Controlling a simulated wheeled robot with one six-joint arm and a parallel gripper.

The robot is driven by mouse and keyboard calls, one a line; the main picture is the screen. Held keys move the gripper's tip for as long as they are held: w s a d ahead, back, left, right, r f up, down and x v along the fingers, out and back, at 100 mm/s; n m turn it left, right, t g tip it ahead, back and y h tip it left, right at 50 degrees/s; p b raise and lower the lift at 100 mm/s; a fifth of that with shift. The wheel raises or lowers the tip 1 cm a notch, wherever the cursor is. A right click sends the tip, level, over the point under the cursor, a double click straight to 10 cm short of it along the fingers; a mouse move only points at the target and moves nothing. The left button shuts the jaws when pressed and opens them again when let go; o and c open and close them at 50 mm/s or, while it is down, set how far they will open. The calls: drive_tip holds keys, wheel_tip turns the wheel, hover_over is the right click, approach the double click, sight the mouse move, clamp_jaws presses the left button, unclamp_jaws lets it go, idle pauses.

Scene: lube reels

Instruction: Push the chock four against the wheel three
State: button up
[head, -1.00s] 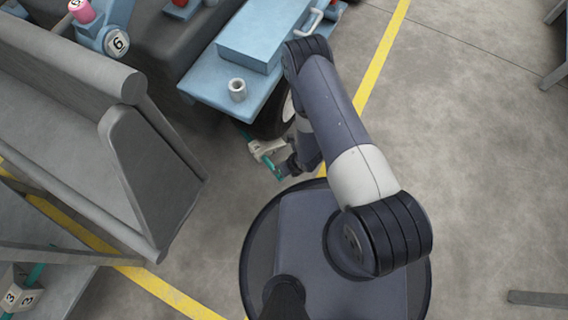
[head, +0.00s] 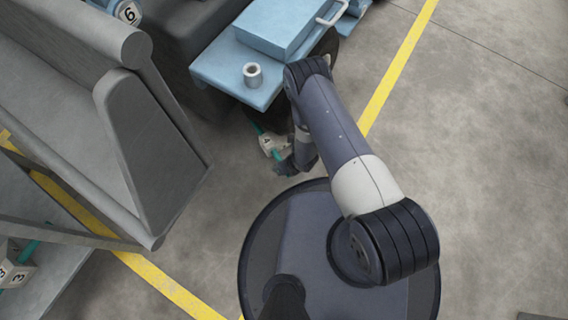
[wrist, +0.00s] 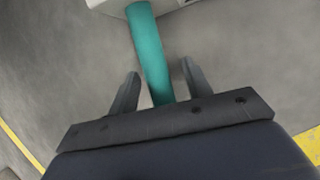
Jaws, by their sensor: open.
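The chock four (head: 267,143) is a pale block marked 4 with a teal handle, on the floor below the blue step of the vehicle. In the wrist view its teal handle (wrist: 150,52) runs between my fingers, and a pale edge of its body shows at the top. My gripper (wrist: 160,84) is open, with one finger on each side of the handle and gaps showing. In the head view my gripper (head: 285,167) is beside the chock, partly hidden by my arm. A dark wheel (head: 327,48) shows partly beside the blue box; its number is not visible.
A blue step (head: 215,68) with a metal cup (head: 252,75) overhangs the chock. A grey metal frame (head: 150,160) stands at the left. Another chock, marked 3 (head: 14,268), is at the lower left. Open floor with a yellow line (head: 395,70) lies right.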

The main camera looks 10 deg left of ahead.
clamp_jaws()
idle(0.4)
